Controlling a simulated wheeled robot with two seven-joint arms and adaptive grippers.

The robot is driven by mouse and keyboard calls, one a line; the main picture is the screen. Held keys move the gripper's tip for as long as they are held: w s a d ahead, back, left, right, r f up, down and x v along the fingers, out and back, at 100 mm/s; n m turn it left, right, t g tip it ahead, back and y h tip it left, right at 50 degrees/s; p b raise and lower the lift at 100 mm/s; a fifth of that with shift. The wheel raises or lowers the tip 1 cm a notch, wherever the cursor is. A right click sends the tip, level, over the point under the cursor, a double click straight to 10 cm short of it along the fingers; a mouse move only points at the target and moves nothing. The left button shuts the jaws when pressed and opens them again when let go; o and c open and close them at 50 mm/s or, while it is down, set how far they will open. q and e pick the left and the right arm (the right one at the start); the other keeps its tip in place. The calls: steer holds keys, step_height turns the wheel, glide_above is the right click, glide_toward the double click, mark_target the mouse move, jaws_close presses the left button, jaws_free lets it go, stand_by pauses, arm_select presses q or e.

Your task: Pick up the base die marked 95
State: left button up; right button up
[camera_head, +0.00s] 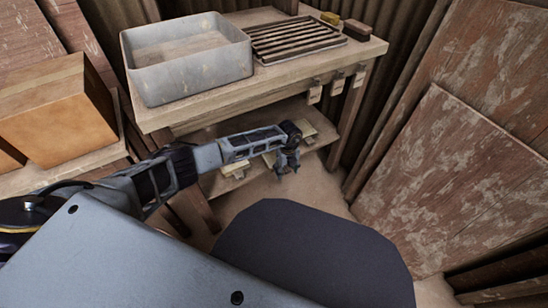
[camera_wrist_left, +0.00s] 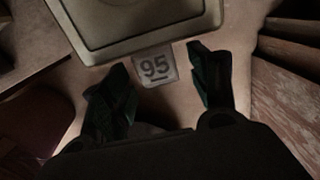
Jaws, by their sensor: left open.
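The base die marked 95 (camera_wrist_left: 140,22) shows in the left wrist view as a pale, square-edged block with a raised rim, cut off by the top of the picture. A light tag with a dark 95 (camera_wrist_left: 156,66) sits at its near edge. My left gripper (camera_wrist_left: 157,58) is open, with one dark finger on each side of the tag; I cannot tell whether either finger touches it. In the head view my left gripper (camera_head: 289,164) is at the front of the bench's lower shelf, where pale pieces partly show behind the arm. My right gripper is not in view.
The wooden bench (camera_head: 215,98) carries a grey tub (camera_head: 190,75) and a slatted rack (camera_head: 293,38). Several tags hang at its front right edge. Cardboard boxes (camera_head: 55,110) stand left, and worn boards (camera_head: 440,180) lean right. Some floor is open below the gripper.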

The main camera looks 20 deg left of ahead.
arm_select(q)
steer(key=shift+f, duration=0.1)
steer(key=shift+c, duration=0.2)
jaws_close()
stand_by(0.5)
